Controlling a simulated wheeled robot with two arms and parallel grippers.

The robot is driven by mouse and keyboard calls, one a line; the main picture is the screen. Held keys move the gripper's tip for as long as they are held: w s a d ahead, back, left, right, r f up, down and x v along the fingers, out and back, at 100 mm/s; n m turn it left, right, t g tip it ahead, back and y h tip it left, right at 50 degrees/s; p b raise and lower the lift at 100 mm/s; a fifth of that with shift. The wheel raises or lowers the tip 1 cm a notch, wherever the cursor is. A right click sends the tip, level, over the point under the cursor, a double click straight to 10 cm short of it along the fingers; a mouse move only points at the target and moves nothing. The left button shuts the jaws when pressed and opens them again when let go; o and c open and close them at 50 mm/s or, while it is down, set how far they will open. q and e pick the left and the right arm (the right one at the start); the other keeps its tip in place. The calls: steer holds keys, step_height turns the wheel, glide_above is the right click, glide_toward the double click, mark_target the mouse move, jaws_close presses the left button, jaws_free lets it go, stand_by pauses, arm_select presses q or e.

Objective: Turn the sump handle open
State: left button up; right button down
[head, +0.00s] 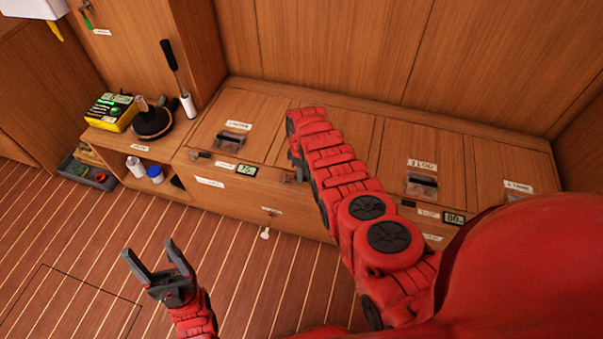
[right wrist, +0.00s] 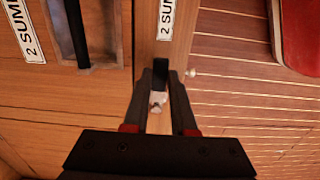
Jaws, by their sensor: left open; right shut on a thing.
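In the right wrist view, a small handle (right wrist: 160,72), black at the top with a pale metal part (right wrist: 157,102) below it, sits between the fingers of my right gripper (right wrist: 163,88). The gripper is shut on it. A "2 SUMP" label (right wrist: 166,18) is on the wooden front strip beyond it. In the head view my right arm reaches across to the bench's front edge and hides most of this spot and the sump lid. My left gripper (head: 150,249) is open and empty over the floor, apart from the bench.
The wooden bench (head: 270,190) has several labelled lids with dark recessed pulls (head: 232,139). A small display (head: 246,169) is on its front. A yellow device (head: 110,112), a black round object (head: 152,122) and a grey bin (head: 88,173) are at the left. The plank floor (head: 70,290) is clear.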

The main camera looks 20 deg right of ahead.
steer(key=shift+s, duration=0.1)
stand_by(0.6)
steer(key=shift+s+a+r+m+p, duration=0.15)
steer(key=shift+s+a+m+p, duration=0.1)
steer(key=shift+m+p, duration=0.65)
steer(key=shift+s+a+m+p, duration=0.25)
steer(key=shift+m+p, duration=0.15)
steer(key=shift+m, duration=0.2)
steer(key=shift+s+a+m+p, duration=0.15)
steer(key=shift+a+m+p, duration=0.15)
steer(key=shift+m, duration=0.3)
steer(key=m, duration=0.1)
steer(key=a+m+p, duration=0.1)
steer(key=shift+s+m, duration=0.35)
steer(key=shift+m, duration=0.05)
steer(key=shift+w+a+m+b, duration=0.1)
steer(key=shift+a+m+b, duration=0.2)
steer(key=shift+a+m, duration=1.05)
steer(key=shift+w+a+m+b, duration=0.15)
steer(key=shift+a+m+b, duration=0.25)
steer(key=shift+m, duration=1.9)
steer(key=shift+w+a+m+b, duration=0.1)
steer(key=shift+a+m+b, duration=0.15)
steer(key=shift+a+m, duration=1.1)
steer(key=shift+d+m, duration=0.45)
steer(key=shift+m, duration=0.15)
